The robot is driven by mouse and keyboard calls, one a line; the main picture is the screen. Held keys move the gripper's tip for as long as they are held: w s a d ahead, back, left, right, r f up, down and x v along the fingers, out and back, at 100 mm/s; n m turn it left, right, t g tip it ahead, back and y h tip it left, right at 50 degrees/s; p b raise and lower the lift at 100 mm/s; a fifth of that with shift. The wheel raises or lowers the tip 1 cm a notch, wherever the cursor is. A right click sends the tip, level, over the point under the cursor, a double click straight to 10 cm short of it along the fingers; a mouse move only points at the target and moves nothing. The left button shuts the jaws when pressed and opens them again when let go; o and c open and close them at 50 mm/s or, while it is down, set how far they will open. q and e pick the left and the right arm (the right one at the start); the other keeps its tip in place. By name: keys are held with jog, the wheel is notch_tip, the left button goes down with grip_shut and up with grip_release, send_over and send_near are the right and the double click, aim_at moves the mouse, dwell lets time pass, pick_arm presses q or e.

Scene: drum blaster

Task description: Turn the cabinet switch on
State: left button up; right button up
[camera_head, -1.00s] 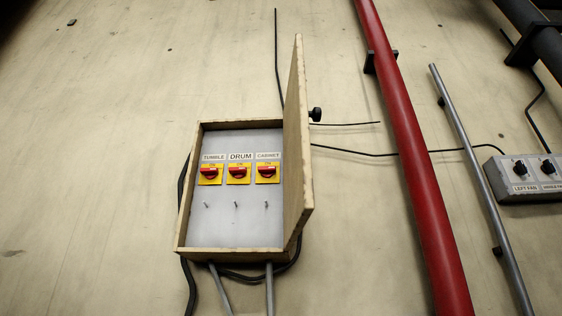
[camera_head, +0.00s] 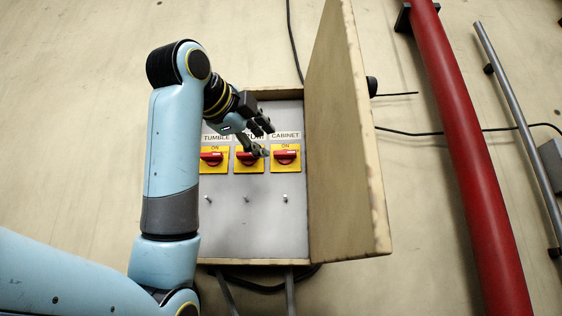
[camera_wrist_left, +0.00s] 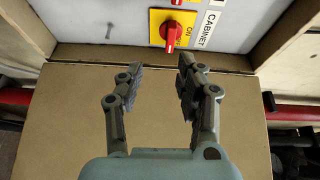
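The CABINET switch (camera_head: 286,157) is a red knob on a yellow plate, rightmost of three in the open box. Its handle lies level, crosswise to the ON mark above it. In the left wrist view its red knob (camera_wrist_left: 172,34) shows beyond the fingertips, beside the CABINET label. My left gripper (camera_head: 264,139) is open and empty, in front of the DRUM switch (camera_head: 247,158), just left of the CABINET switch. It hides part of the DRUM label and switch. In the left wrist view the spread fingers (camera_wrist_left: 162,72) appear apart from the knob. My right gripper is not in view.
The TUMBLE switch (camera_head: 212,158) is at the left, near my arm. The box's wooden door (camera_head: 345,150) stands open just right of the CABINET switch. Small metal pegs (camera_head: 285,198) stick out below the switches. A red pipe (camera_head: 470,160) runs down the wall farther right.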

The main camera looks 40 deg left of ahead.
aim_at(283, 153)
pick_arm(q)
jog(key=w+p, duration=0.1)
jog(key=w, duration=0.2)
jog(key=w+a+r+p, duration=0.1)
jog(key=w, duration=0.2)
jog(key=w+p, duration=0.2)
jog(key=w, duration=0.1)
jog(key=shift+w+a+r, duration=0.3)
jog(key=shift+w+f, duration=0.1)
jog(key=shift+w, duration=0.05)
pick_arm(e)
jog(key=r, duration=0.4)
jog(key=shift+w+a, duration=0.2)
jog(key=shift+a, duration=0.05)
pick_arm(q)
jog(key=shift+c, duration=0.2)
grip_shut()
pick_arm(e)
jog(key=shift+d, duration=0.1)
